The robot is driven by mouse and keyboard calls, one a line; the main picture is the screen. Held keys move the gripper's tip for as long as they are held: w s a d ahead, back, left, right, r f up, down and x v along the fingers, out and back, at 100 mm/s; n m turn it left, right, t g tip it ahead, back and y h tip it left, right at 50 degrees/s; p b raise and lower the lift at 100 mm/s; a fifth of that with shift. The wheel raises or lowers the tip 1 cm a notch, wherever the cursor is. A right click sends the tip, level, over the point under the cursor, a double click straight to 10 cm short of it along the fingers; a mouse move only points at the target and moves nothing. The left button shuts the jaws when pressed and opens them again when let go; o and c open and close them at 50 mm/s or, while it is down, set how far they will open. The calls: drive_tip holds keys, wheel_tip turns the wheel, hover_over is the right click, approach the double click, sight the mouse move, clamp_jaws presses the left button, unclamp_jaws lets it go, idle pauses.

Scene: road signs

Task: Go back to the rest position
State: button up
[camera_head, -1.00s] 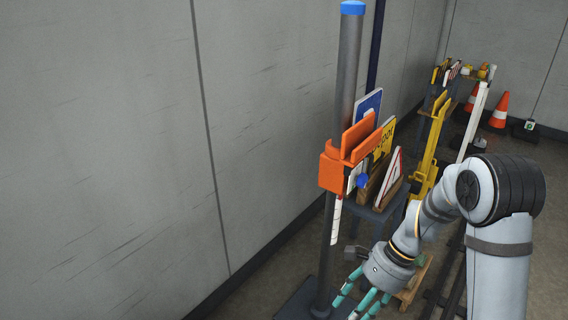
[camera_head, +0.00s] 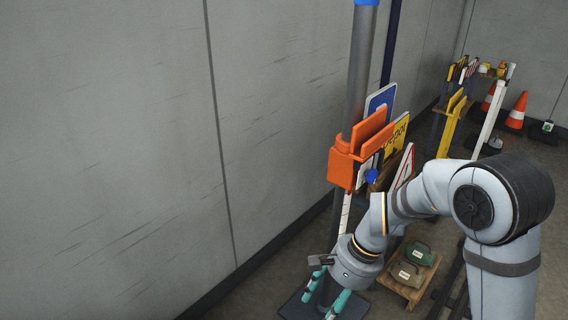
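My gripper (camera_head: 317,308) is low in front of the grey pole (camera_head: 357,85), above its dark base plate (camera_head: 295,307). Its teal fingers are apart and I see nothing held between them; part of the tips is near the bottom edge. My arm bends down from the right side of the picture.
Behind the bracket stand a blue sign (camera_head: 382,98), a yellow sign (camera_head: 398,130) and a red-edged white sign (camera_head: 404,165). A low wooden pallet (camera_head: 425,283) carries a green bag and a tan bag. Traffic cones (camera_head: 517,110) stand at the back right. A grey wall (camera_head: 110,150) fills the left.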

drive_tip(key=shift+s+a+f+n, duration=0.1)
drive_tip(key=shift+s+a+n, duration=0.15)
drive_tip(key=shift+a, duration=0.25)
drive_tip(key=shift+w, duration=0.1)
drive_tip(key=c, duration=0.3)
idle(0.5)
